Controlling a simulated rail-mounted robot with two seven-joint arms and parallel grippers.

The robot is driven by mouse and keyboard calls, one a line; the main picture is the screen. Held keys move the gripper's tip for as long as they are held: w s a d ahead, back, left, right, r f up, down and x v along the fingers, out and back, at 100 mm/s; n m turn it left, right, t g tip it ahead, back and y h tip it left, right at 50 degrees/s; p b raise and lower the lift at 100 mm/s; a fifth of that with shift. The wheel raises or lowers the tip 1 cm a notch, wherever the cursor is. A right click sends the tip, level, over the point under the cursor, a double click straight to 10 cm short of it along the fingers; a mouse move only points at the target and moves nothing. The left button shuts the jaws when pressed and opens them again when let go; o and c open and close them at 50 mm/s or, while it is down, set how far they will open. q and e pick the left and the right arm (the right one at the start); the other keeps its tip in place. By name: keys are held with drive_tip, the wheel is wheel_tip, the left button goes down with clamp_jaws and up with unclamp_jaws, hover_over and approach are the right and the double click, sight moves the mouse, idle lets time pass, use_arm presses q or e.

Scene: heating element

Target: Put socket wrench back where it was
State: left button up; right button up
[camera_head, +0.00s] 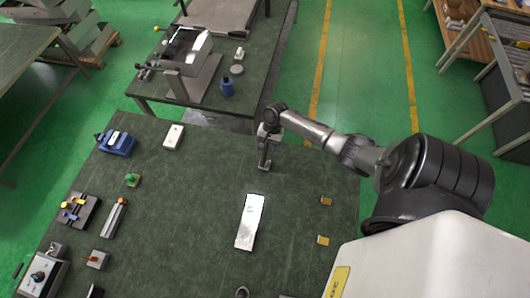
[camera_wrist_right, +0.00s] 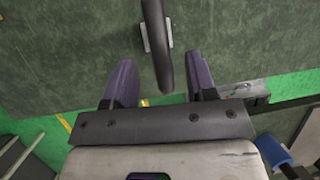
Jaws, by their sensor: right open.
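The right gripper (camera_head: 266,142) is over the far right part of the green work table. In the right wrist view, its two purple-grey fingers (camera_wrist_right: 160,60) stand apart. A long dark bar (camera_wrist_right: 160,50), which looks like the socket wrench handle, stands between them with a gap on both sides. A small pale metal block (camera_wrist_right: 147,38) sits at or behind the bar, on the table. In the head view the gripper mostly hides the bar, and the small block (camera_head: 264,166) shows just below it. My left gripper is not seen.
A white sheet (camera_head: 250,222) lies mid-table. Two small yellowish pieces (camera_head: 326,201) lie to its right. A blue device (camera_head: 117,143), a white box (camera_head: 173,137) and several tools are at the left. A second table (camera_head: 240,60) with a blue bottle (camera_head: 227,87) stands behind.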

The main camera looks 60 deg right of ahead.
drive_tip(key=v, duration=0.7)
drive_tip(key=s+a+f+n+h, duration=0.1)
drive_tip(key=s+a+n, duration=0.35)
drive_tip(key=a, duration=0.35)
drive_tip(key=s+a+f+n+h, duration=0.1)
drive_tip(key=s+a+n+h, duration=0.1)
drive_tip(key=s+a+n, duration=0.45)
drive_tip(key=s+a+r+n+t, duration=0.1)
drive_tip(key=s+a+r+n, duration=0.1)
drive_tip(key=a+r, duration=0.3)
drive_tip(key=s+a+r+n+t+h, duration=0.1)
drive_tip(key=s+a+r+n+t, duration=0.1)
drive_tip(key=a+r+n, duration=0.2)
drive_tip(key=a+r, duration=0.1)
drive_tip(key=a, duration=0.1)
drive_tip(key=shift+a+r, duration=0.3)
drive_tip(key=shift+a, duration=0.05)
drive_tip(key=shift+s+r, duration=0.1)
drive_tip(key=shift+s, duration=0.05)
